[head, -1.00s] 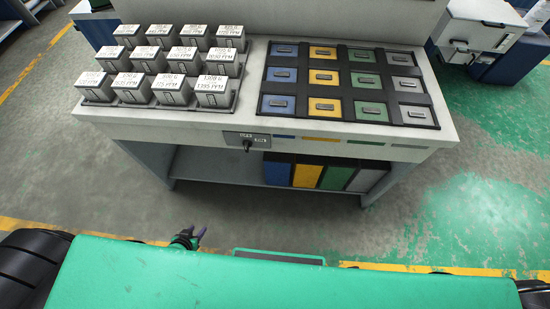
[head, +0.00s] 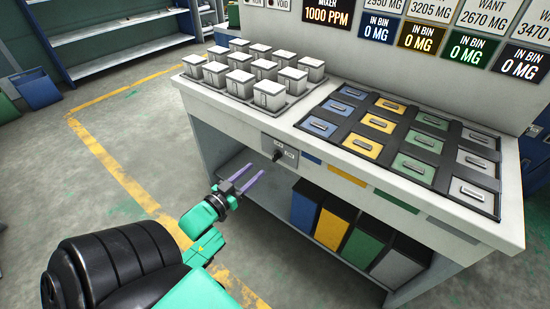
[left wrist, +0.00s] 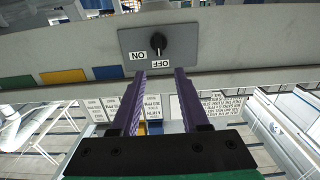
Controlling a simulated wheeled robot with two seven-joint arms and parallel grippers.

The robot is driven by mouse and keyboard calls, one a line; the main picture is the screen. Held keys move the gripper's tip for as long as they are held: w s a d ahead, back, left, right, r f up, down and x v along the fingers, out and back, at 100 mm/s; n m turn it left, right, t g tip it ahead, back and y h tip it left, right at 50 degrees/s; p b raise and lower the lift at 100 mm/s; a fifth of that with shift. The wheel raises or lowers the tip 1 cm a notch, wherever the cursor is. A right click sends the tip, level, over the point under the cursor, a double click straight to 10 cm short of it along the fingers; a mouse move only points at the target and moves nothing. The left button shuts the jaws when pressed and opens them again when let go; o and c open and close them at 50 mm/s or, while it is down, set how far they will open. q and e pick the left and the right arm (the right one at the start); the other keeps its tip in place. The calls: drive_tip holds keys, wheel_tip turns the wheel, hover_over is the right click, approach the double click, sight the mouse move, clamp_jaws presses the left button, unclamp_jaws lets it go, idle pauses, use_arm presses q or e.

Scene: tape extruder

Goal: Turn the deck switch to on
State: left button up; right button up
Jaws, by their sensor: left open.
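The deck switch (head: 278,155) is a black knob on a grey plate on the front edge of the workbench. In the left wrist view the knob (left wrist: 158,43) has a white mark that points at the OFF label (left wrist: 161,63). The ON label (left wrist: 138,56) sits to its left in that picture. My left gripper (head: 256,170) has its purple fingers open and empty, in front of the bench and apart from the knob. In the left wrist view its fingertips (left wrist: 160,71) are spread just below the switch plate. My right gripper is not in view.
The workbench (head: 235,118) carries a tray of several grey-white boxes and a dark rack (head: 345,120) of coloured lidded bins. Blue, yellow, green and grey bins (head: 332,228) stand on its lower shelf.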

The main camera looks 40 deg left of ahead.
sight(273, 155)
use_arm(q)
drive_tip(key=w+b, duration=0.1)
drive_tip(key=w, duration=0.8)
drive_tip(key=shift+w, duration=0.4)
clamp_jaws()
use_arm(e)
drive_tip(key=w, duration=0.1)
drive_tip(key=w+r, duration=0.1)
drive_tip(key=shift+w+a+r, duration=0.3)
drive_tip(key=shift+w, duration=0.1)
use_arm(q)
drive_tip(key=shift+f, duration=0.1)
